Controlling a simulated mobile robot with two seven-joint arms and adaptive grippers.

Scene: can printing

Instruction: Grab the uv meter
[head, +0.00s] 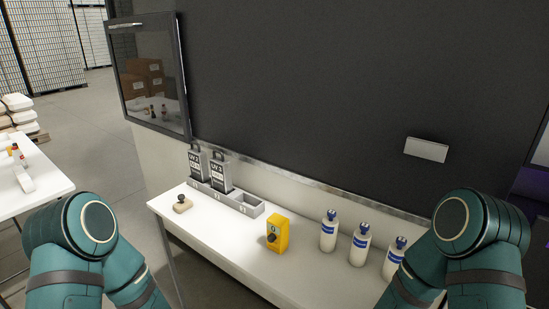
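Two grey upright blocks with dark handles and labels that seem to read "UV" stand in a grey rack (246,206) on the white table: a left one (196,163) and a right one (221,172). The rack's right slot is empty. A yellow box-shaped device (278,235) with a dark round knob stands on the table to the right of the rack. The frame does not settle which of these is the UV meter. Only upper parts of my two arms show, at the lower left and lower right. Neither gripper is in view.
Several white bottles with blue caps (329,231) stand right of the yellow device, one partly behind my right arm. A dark wall panel (370,90) rises behind the table (215,240). A second table (45,165) is at left.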

